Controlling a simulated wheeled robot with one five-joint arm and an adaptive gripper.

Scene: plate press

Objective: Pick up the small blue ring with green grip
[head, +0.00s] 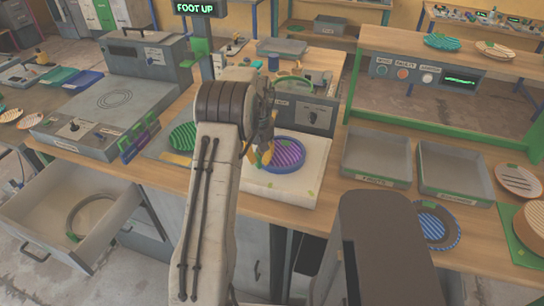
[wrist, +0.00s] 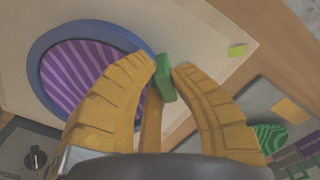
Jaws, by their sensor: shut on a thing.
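The small blue ring (head: 285,172) lies around a purple striped plate (head: 289,152) on a pale block. The ring (wrist: 90,29) also shows in the wrist view, with its green grip (wrist: 165,80) at its right side. My gripper (head: 262,154) is at the ring's left side in the head view. In the wrist view, the yellow fingers of my gripper (wrist: 166,66) are on both sides of the green grip and shut on it. I cannot tell whether the ring is raised off the block. In the head view the grip is mostly hidden by my fingers.
The pale block (head: 275,190) stands on the wooden bench. A green striped plate (head: 183,136) lies left of my arm. Two grey trays (head: 377,181) are to the right, with a blue striped plate (head: 437,228) in front. An open drawer (head: 45,225) at the left holds a grey-brown ring (head: 75,215).

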